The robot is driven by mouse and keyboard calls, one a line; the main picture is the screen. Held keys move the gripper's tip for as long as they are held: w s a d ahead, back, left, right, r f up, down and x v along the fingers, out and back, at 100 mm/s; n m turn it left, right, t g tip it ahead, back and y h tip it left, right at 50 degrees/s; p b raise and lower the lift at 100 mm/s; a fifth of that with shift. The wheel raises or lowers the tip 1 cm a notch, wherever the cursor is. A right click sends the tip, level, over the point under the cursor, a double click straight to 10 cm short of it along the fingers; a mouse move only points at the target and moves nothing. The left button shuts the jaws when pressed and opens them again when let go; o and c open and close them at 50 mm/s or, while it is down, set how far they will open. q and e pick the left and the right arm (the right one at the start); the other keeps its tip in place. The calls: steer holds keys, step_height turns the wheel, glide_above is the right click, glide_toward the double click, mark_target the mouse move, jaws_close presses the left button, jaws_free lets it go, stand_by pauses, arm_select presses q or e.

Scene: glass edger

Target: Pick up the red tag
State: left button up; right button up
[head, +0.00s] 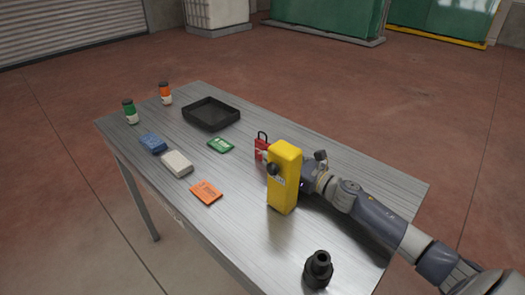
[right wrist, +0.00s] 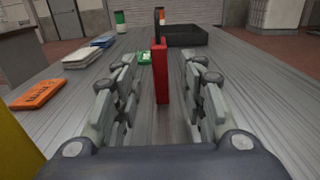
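The red tag (head: 261,148) stands upright on the metal table, with a dark loop at its top. A yellow box-shaped thing (head: 285,178) partly hides it in the head view. In the right wrist view the red tag (right wrist: 160,72) shows narrow edge on, between the fingers of my right gripper (right wrist: 162,66). These fingers are open, with a gap on each side of the tag. In the head view the yellow thing hides most of the fingers. My left gripper is not in view.
The yellow thing stands close beside my right gripper. A black cylindrical part (head: 318,270) stands near the front edge (head: 232,268).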

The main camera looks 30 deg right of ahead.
mark_target(263, 148)
steer(key=shift+p+x, duration=0.6)
steer(key=shift+x, duration=2.35)
jaws_close()
